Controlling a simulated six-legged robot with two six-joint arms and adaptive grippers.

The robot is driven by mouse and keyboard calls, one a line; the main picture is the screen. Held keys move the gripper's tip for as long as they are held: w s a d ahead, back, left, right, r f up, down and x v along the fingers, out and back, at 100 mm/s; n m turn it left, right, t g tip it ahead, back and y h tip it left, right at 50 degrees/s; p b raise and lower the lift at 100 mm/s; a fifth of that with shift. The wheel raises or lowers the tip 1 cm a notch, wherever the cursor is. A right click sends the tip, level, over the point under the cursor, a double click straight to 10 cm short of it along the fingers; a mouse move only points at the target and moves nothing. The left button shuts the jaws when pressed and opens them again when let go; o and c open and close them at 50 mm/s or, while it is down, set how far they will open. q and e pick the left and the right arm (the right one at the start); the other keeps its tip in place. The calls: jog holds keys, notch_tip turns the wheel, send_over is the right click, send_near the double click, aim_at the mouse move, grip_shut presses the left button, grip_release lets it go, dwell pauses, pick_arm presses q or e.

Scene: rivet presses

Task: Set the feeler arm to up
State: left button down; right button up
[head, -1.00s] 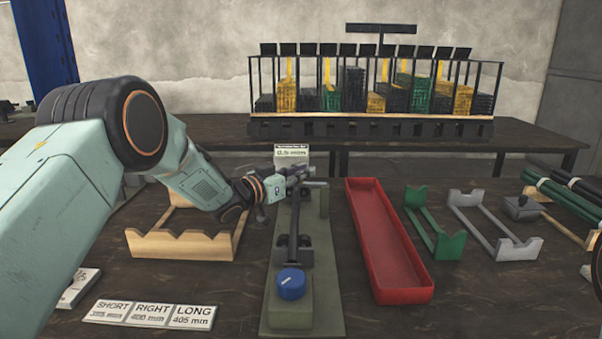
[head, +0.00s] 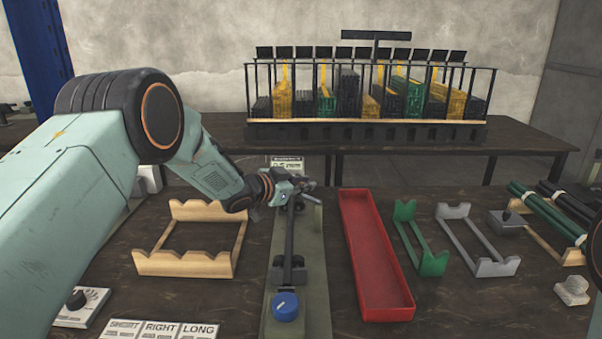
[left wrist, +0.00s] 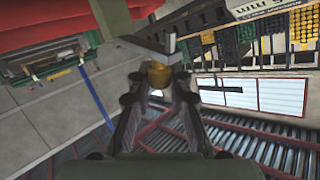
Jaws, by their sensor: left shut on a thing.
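The gauge fixture is a long grey-green plate (head: 318,265) with a blue knob (head: 286,306) at its near end. A dark bar (head: 289,240) runs along it from a dark block (head: 288,270). My left gripper (head: 303,188) is at the fixture's far end, in front of the small sign. In the left wrist view, its fingers (left wrist: 158,88) are shut around a brass-coloured knob (left wrist: 158,73) below a grey bar end (left wrist: 155,45). This looks like the feeler arm, but its position is hard to read in the head view. My right gripper is not in view.
A red tray (head: 350,250) stands right of the fixture, with green (head: 433,265) and grey (head: 497,268) cradles beyond. A wooden cradle (head: 185,264) stands left. Label cards (head: 160,330) lie at the front left. A rack of coloured parts (head: 365,132) stands behind.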

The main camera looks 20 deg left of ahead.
aim_at(318, 200)
pick_arm(q)
jog(key=d+m+g+y+p, duration=0.1)
jog(key=p, duration=0.1)
jog(key=d+r+m+y+p, duration=0.1)
jog(key=p, duration=0.1)
jog(key=d+g+y+p, duration=0.1)
jog(key=p, duration=0.2)
jog(key=shift+w+d+r+m+g+y, duration=0.1)
jog(key=shift+w+r+m+g+y, duration=0.2)
jog(key=shift+w+m, duration=0.1)
jog(key=shift+d+p, duration=0.25)
jog(key=shift+p, duration=0.25)
jog(key=shift+w+d+f+m+g+y+p, duration=0.15)
jog(key=shift+d+f+m+g+y+p, duration=0.2)
jog(key=shift+y, duration=0.3)
jog(key=shift+w+d+m+g+y+p, duration=0.1)
jog(key=shift+w+d+m+y+p, duration=0.1)
jog(key=shift+d+m+y+p, duration=0.35)
jog(key=shift+w+d+f+m+g+y+p, duration=0.2)
jog(key=shift+m+g+y+p, duration=0.1)
jog(key=shift+y, duration=0.4)
jog(key=shift+d, duration=0.1)
